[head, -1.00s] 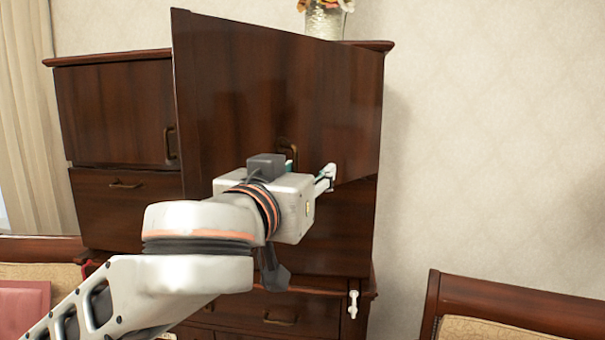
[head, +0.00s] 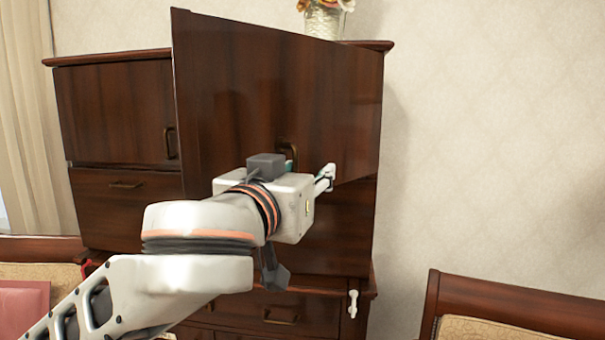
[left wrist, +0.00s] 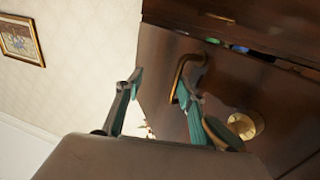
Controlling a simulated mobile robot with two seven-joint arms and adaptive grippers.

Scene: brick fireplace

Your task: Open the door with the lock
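The dark wooden cabinet door (head: 270,80) stands swung out, its left edge nearer me than its right. Its bronze handle (head: 290,150) is partly hidden behind my left gripper (head: 309,168). In the left wrist view, the gripper (left wrist: 163,80) has its two teal-padded fingers spread apart. One finger is against or just beside the handle (left wrist: 180,75); contact is unclear. The other is in front of the pale background past the door's edge. A round brass lock plate (left wrist: 243,126) is on the door, right of the handle. My right gripper is not in view.
The cabinet (head: 115,110) has another closed door at left and drawers below. A flower vase (head: 323,20) stands on top. A wooden chair (head: 500,305) is at lower right, with another seat (head: 40,255) at lower left. A small pale object (head: 352,304) shows near the lower drawers.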

